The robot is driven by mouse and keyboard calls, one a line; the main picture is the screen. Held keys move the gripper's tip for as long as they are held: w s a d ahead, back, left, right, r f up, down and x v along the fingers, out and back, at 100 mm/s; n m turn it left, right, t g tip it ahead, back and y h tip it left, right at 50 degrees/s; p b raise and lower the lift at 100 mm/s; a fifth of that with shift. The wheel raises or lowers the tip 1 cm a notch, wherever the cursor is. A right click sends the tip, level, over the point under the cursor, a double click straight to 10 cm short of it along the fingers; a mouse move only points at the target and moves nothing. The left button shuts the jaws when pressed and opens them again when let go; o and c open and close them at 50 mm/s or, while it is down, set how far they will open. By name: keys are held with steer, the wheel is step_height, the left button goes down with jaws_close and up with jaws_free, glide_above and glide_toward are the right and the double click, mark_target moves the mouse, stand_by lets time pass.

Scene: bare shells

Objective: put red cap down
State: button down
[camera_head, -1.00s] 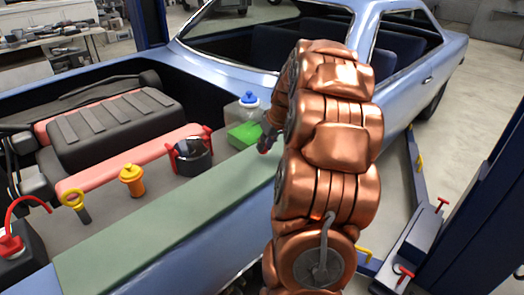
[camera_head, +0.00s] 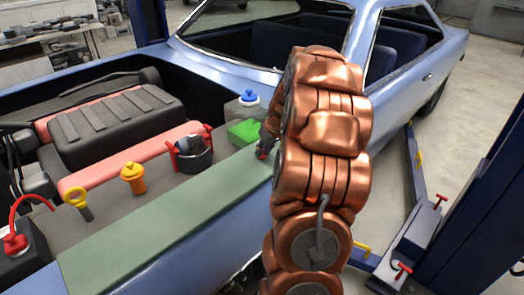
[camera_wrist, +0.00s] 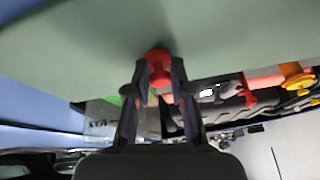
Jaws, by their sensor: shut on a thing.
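My gripper (camera_wrist: 160,82) is shut on the red cap (camera_wrist: 158,54) in the wrist view, with the cap between its two dark fingertips. The cap is close against the green mat (camera_wrist: 90,40); I cannot tell whether it touches. In the head view my gripper (camera_head: 266,143) is mostly hidden behind my copper arm, at the far right end of the green mat (camera_head: 165,215). A small bit of the red cap (camera_head: 262,154) shows below the fingers there.
The mat's middle is clear.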

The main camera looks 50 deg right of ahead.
steer(key=c, duration=1)
jaws_free()
steer(key=shift+f, duration=0.1)
steer(key=b+v, duration=0.3)
steer(key=v, duration=0.9)
steer(key=s+a+f+n+g+y, duration=0.1)
steer(key=s+a, duration=0.1)
steer(key=a, duration=1)
steer(key=s+a+f+n+g+y, duration=0.1)
steer(key=s+a+f+g, duration=0.1)
steer(key=a, duration=1)
steer(key=s+a+f+g, duration=0.1)
steer(key=s+a+f, duration=0.2)
steer(key=s+a, duration=0.3)
steer(key=s+a+f+g+h, duration=0.1)
steer(key=s+a, duration=0.6)
steer(key=s, duration=0.7)
step_height(320, 180, down, 2)
steer(key=shift+a+f+n+g+h, duration=0.1)
steer(key=shift+a+n+g+h, duration=0.25)
steer(key=shift+g, duration=0.45)
